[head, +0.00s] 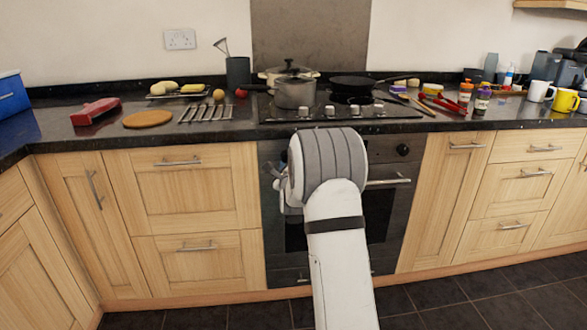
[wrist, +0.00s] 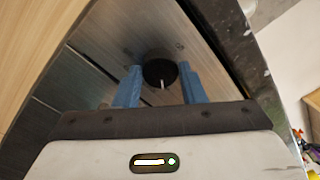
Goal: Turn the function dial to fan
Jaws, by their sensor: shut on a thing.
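The black round function dial (wrist: 159,73) is on the oven's dark metal front, between the two blue fingers of my gripper (wrist: 160,69) in the wrist view. The gripper is shut on it, one finger on each side. A short white pointer line shows on the dial's face; the small marks around it are too small to read. In the head view my gripper (head: 276,172) is at the left part of the oven front (head: 384,213), mostly behind my white and grey arm, which hides that dial. Another black dial (head: 403,150) shows at the oven's right.
The oven's bar handle (head: 388,182) runs below the dials. The hob (head: 340,107) above has several front knobs, a steel pot (head: 295,94) and a black pan (head: 352,83). Wooden cupboards flank the oven. The dark tiled floor (head: 470,297) in front is clear.

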